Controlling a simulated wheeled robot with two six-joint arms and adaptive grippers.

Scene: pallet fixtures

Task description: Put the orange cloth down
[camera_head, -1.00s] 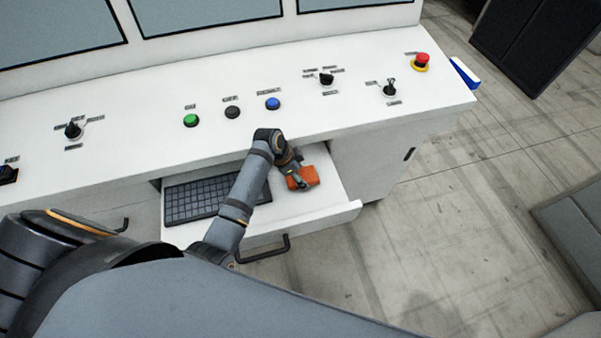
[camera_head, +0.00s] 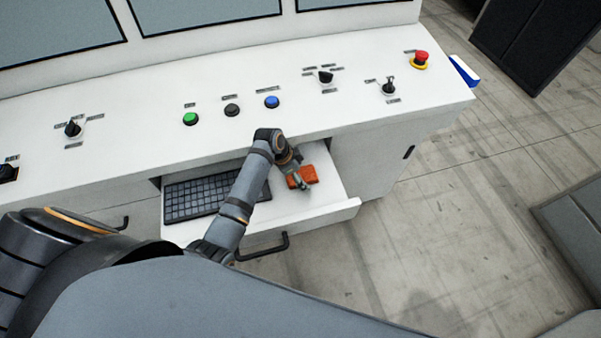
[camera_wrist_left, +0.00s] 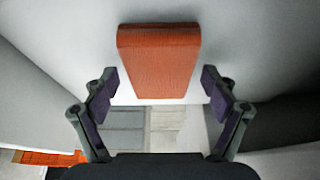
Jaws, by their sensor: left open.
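The orange cloth (camera_head: 308,174) is a folded block lying on the white pulled-out drawer tray (camera_head: 327,205), right of the keyboard. My left gripper (camera_head: 300,185) is at the cloth's near left side in the head view. In the left wrist view the cloth (camera_wrist_left: 158,60) is ahead between the two fingers. The left gripper (camera_wrist_left: 158,92) is open, with a gap between each finger pad and the cloth. My right gripper is in neither view.
A dark keyboard (camera_head: 200,195) lies in the drawer left of the cloth. The white console (camera_head: 240,130) above carries a green button (camera_head: 190,119), a blue button (camera_head: 271,102) and a red emergency stop (camera_head: 421,57). The drawer has a dark handle (camera_head: 263,249). Grey floor (camera_head: 440,230) is clear at right.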

